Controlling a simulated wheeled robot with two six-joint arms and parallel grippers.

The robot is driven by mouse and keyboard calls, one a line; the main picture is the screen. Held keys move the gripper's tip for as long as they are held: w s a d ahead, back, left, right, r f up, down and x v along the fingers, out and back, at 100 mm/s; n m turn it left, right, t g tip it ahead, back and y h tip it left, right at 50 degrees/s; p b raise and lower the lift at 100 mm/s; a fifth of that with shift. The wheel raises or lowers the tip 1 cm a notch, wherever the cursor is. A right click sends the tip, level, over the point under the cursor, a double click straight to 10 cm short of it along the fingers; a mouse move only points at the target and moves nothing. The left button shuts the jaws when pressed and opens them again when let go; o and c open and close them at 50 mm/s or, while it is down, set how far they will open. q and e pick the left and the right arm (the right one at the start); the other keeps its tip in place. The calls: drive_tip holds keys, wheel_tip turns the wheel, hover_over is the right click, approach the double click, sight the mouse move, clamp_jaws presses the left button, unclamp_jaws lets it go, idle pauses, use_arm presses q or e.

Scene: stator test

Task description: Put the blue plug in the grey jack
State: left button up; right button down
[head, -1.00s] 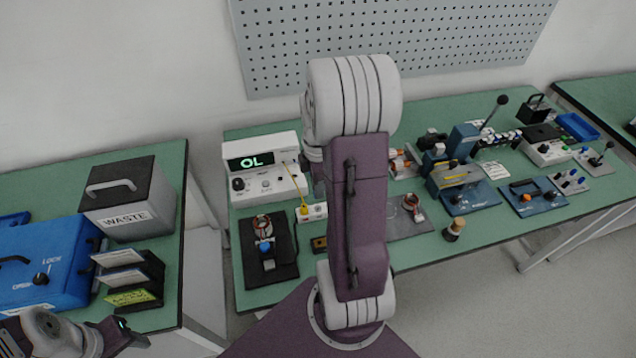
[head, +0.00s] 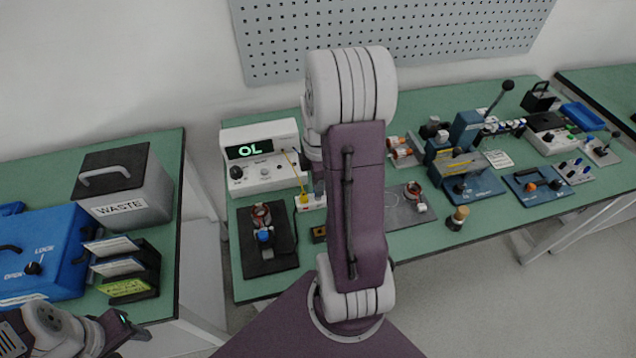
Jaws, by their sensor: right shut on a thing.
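My right arm rises through the middle of the head view, and its gripper (head: 317,187) is partly hidden behind its own links, beside the small white jack box (head: 312,202). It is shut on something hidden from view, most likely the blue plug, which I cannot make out. The box shows a yellow plug (head: 303,199) at its left end and a red spot; a grey jack cannot be told apart at this size. My left gripper (head: 128,332) is at the lower left, above the floor near the left bench; whether it is open is unclear.
A meter (head: 262,172) reading OL stands behind the jack box, with a yellow lead. A black fixture (head: 267,255) with a copper-wound part stands in front left. A grey mat (head: 405,212) and blue press (head: 468,135) are right. A WASTE bin (head: 123,190) stands on the left bench.

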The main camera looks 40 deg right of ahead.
drive_tip(key=shift+f, duration=0.55)
idle(0.9)
drive_tip(key=shift+f, duration=0.2)
drive_tip(key=shift+f, duration=0.3)
drive_tip(key=c, duration=1.3)
unclamp_jaws()
wheel_tip(320, 180, up, 9)
drive_tip(key=shift+r+p, duration=0.1)
drive_tip(key=shift+p, duration=0.6)
